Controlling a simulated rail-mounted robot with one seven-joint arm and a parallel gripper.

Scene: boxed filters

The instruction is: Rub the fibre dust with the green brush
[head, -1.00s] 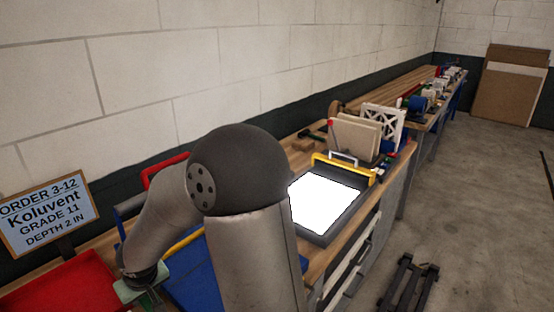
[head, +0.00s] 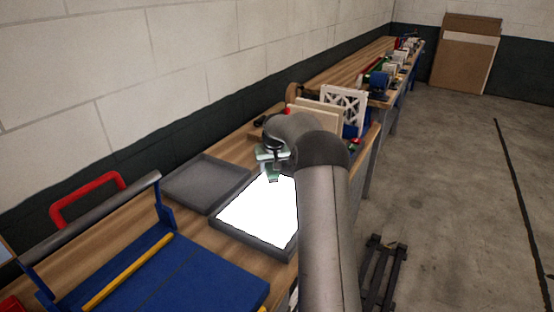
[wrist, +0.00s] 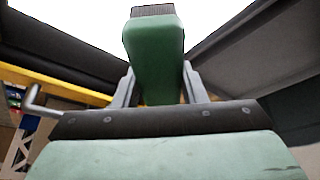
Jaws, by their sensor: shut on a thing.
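My gripper (head: 272,168) hangs over the far end of a glowing white panel (head: 255,212) in a dark-framed tray. In the wrist view, my gripper (wrist: 158,88) has its two grey fingers closed on the sides of the green brush (wrist: 154,45). The brush's dark bristle end points at the white panel. The green brush also shows small in the head view (head: 273,178). I cannot tell whether the bristles touch the panel. No fibre dust can be made out; the panel is blown out to white.
An empty grey tray (head: 203,183) lies left of the panel. A blue board with a yellow strip (head: 130,272) and a bar handle stands nearer. Upright filters (head: 343,105) stand beyond my gripper. A red handle (head: 86,192) is by the wall.

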